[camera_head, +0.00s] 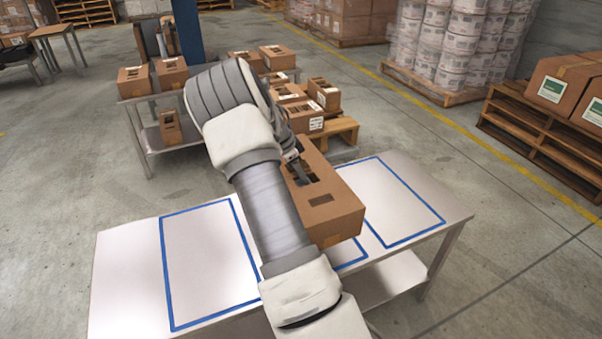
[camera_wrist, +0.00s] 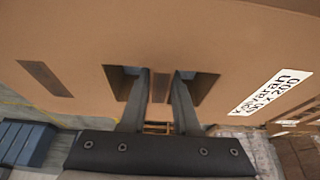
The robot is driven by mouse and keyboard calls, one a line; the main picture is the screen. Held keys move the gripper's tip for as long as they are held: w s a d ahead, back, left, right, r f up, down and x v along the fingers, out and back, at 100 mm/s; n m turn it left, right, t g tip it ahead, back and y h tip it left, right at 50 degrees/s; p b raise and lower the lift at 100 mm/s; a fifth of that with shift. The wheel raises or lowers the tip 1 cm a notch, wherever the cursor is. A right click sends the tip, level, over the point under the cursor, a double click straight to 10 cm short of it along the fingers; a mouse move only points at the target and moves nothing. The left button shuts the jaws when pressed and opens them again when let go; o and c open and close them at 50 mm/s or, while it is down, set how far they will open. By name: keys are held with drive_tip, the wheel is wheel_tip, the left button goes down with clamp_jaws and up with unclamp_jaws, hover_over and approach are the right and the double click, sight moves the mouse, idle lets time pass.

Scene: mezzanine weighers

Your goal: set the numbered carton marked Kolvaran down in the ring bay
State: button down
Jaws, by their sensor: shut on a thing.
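The brown carton (camera_head: 335,213) is in my gripper (camera_head: 298,170), over the white table (camera_head: 130,270). In the wrist view the carton (camera_wrist: 100,45) has a white label (camera_wrist: 268,100) reading Kolvaran. The fingers (camera_wrist: 159,92) go into two slots in its top and are shut on the strip between them. Three blue-outlined bays show on the table: a left one (camera_head: 165,270), a middle one (camera_head: 352,262) mostly hidden by the carton and my arm, and a right one (camera_head: 412,189). No ring mark is visible in any. The gap between carton and table is unclear.
Behind stand several brown cartons on a metal table (camera_head: 148,140) and a wooden pallet (camera_head: 345,130). Stacked white tubs (camera_head: 460,40) and another pallet (camera_head: 530,125) with cartons are at the right. The left and right bays look empty where visible.

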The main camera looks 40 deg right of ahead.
drive_tip(key=shift+f+b, duration=3.05)
drive_tip(key=shift+f, duration=1.75)
drive_tip(key=shift+f, duration=0.2)
drive_tip(key=c, duration=0.6)
unclamp_jaws()
drive_tip(key=shift+o, duration=0.2)
drive_tip(key=shift+f, duration=0.1)
